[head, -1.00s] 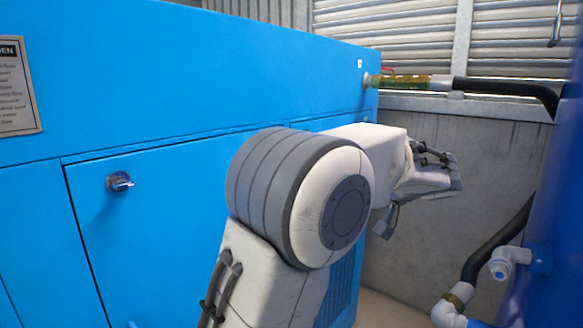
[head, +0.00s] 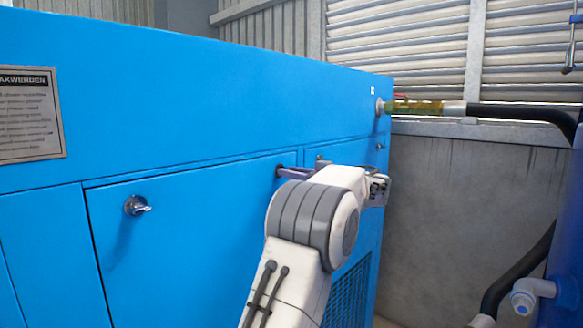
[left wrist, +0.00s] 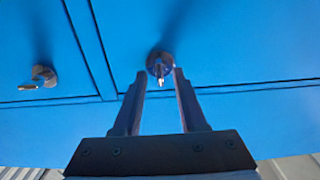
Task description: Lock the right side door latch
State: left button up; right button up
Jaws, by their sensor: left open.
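My left gripper (head: 297,167) is at the face of the blue cabinet, near the upper edge of its doors. In the left wrist view its two fingers (left wrist: 160,73) are open, with a round metal latch (left wrist: 158,62) between their tips. The latch's small handle points down in that picture, and I see no clear grip on it. This latch is hidden by my gripper and arm in the head view. A second latch (left wrist: 40,77) sits left of the door seam in the left wrist view. My right gripper is not in view.
A hose (head: 520,112) leaves the cabinet at the right. A grey wall (head: 440,190) and blue equipment (head: 567,240) bound the right side.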

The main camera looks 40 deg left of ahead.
pick_arm(q)
jog(key=shift+a, duration=0.45)
grip_shut()
